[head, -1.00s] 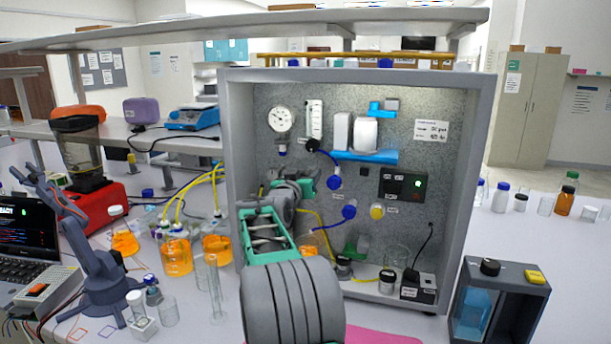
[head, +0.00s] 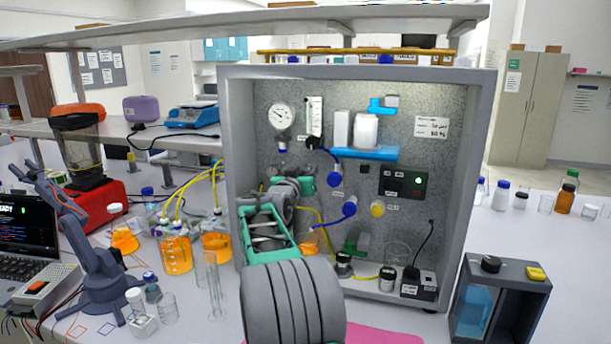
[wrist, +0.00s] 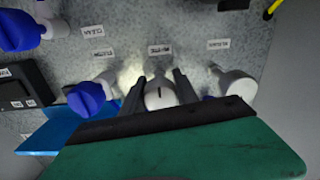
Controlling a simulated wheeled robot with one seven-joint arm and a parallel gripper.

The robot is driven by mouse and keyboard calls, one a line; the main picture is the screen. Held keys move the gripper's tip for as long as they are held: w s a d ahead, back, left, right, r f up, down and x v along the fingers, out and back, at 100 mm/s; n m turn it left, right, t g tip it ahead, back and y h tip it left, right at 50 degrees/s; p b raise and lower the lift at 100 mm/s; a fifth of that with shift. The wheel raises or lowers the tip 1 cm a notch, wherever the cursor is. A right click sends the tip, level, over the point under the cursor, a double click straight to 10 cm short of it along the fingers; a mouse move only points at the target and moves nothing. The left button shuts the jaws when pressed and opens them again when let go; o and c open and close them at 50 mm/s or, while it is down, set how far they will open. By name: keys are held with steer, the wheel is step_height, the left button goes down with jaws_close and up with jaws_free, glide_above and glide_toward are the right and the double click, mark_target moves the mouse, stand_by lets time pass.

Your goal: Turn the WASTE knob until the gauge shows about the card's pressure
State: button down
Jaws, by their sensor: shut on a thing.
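In the wrist view, my gripper (wrist: 160,88) has its two dark fingers around a pale knob (wrist: 160,95) with a dark mark on its face. A small label (wrist: 160,50) sits by this knob; it seems to read WASTE but is blurred. In the head view, my gripper (head: 306,186) is at the left part of the rig panel, and the knob is hidden behind it. The round white gauge (head: 281,117) is at the panel's upper left; its needle is too small to read surely. The pressure card (head: 432,127) is at the upper right, its text blurred.
In the wrist view, a blue knob (wrist: 88,97) is left of the held knob and a white fitting (wrist: 238,85) is right of it. In the head view, a blue shelf (head: 365,153) juts from the panel. Bottles of orange liquid (head: 176,254) stand left of the rig.

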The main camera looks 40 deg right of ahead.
steer(key=m+b, duration=0.1)
steer(key=b, duration=0.2)
steer(key=shift+f+m, duration=0.3)
steer(key=shift+f, duration=0.05)
steer(key=m+b, duration=0.2)
steer(key=b, duration=0.2)
steer(key=m+b, duration=0.2)
steer(key=b, duration=0.1)
steer(key=shift+r+m, duration=0.1)
steer(key=shift+m, duration=0.3)
steer(key=shift+r+m+b, duration=0.2)
steer(key=shift+m+b, duration=0.75)
steer(key=shift+m, duration=0.25)
steer(key=shift+r, duration=0.1)
steer(key=c, duration=0.9)
jaws_free()
steer(key=shift+a, duration=0.1)
steer(key=b+v, duration=0.2)
steer(key=v, duration=0.5)
steer(key=shift+s+a, duration=0.2)
steer(key=shift+a, duration=0.1)
